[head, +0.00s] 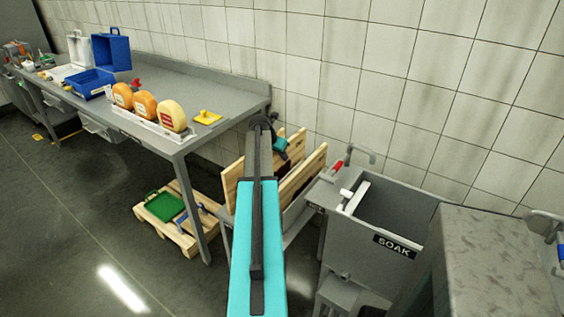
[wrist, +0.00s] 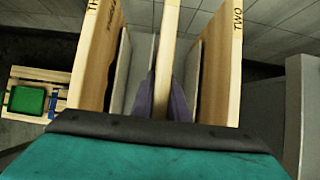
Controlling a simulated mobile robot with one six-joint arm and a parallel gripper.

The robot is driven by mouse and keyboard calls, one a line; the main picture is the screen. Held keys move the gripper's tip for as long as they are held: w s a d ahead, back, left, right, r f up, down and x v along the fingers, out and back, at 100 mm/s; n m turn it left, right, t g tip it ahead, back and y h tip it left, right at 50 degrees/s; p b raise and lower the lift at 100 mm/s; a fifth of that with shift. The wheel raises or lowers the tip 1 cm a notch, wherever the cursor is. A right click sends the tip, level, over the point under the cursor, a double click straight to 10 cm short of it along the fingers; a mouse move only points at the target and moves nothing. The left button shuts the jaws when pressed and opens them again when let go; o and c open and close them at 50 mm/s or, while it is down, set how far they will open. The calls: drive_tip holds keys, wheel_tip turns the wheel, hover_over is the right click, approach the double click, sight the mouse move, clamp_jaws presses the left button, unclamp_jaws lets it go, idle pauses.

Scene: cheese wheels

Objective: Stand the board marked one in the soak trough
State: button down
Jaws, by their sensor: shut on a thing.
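Wooden boards stand upright in a rack beside the table. In the wrist view the left board (wrist: 97,60) bears letters starting "TH" and the right board (wrist: 222,70) is marked TWO. Between them a middle board (wrist: 168,40) shows edge-on, with no mark visible. My gripper (wrist: 167,100) is shut on this middle board, one finger on each side. In the head view my gripper (head: 281,146) is over the rack, partly hidden by my arm. The grey soak trough (head: 430,206), with a SOAK label (head: 397,246), stands to the right of the rack.
A tap with a red handle (head: 338,166) rises at the trough's back left. A white piece (head: 355,197) lies along the trough's left side. A grey table (head: 225,100) with cheese wheels (head: 144,104) is left; a pallet (head: 170,232) lies below it.

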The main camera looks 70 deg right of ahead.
wheel_tip(320, 180, up, 14)
drive_tip(key=shift+r+b, duration=0.1)
drive_tip(key=shift+b, duration=0.95)
drive_tip(key=shift+r, duration=0.15)
drive_tip(key=shift+r+p, duration=0.9)
drive_tip(key=shift+p, duration=0.05)
